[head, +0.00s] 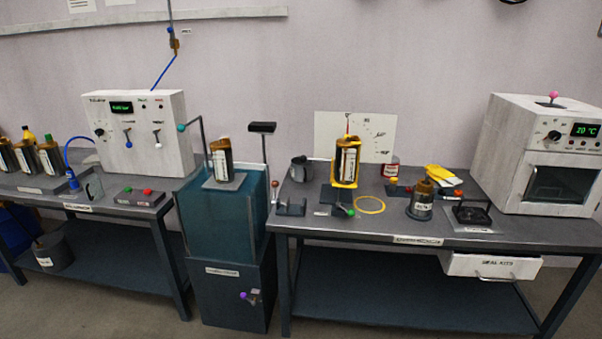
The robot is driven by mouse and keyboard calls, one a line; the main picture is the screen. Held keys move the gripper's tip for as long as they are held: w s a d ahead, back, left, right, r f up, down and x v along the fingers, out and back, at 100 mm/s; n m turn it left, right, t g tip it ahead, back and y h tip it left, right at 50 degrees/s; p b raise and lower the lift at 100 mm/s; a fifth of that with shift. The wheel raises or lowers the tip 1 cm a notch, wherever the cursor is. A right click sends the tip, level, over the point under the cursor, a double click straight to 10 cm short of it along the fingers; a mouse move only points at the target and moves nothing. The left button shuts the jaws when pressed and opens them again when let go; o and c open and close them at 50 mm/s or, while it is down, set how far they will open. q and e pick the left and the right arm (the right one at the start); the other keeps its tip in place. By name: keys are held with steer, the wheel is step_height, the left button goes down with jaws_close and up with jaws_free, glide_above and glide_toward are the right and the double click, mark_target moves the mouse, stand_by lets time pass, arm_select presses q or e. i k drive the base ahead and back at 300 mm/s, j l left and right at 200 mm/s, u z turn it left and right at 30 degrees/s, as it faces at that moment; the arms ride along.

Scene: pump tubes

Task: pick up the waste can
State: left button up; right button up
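A dark grey open can (53,253) with a small white label stands at the left bench's lower shelf, with a thin rod leaning out of it. The label is too small to read, so I cannot be sure this is the waste can. A smaller dark grey metal can (302,170) stands at the back left of the right bench top. A small red and white can (391,166) stands further right near the wall. Neither of my grippers shows in the head view.
The left bench (110,208) carries a white control box (139,132) and several bottles. A teal cabinet (225,225) fills most of the gap between benches. The right bench (420,241) carries a white oven (540,155). Its lower shelf (400,300) is clear.

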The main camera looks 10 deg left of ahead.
mark_target(300, 171)
steer(key=i+j+z, duration=0.25)
steer(key=i, duration=0.25)
steer(key=i+j+z, duration=0.2)
steer(key=i+j, duration=0.2)
steer(key=i, duration=0.1)
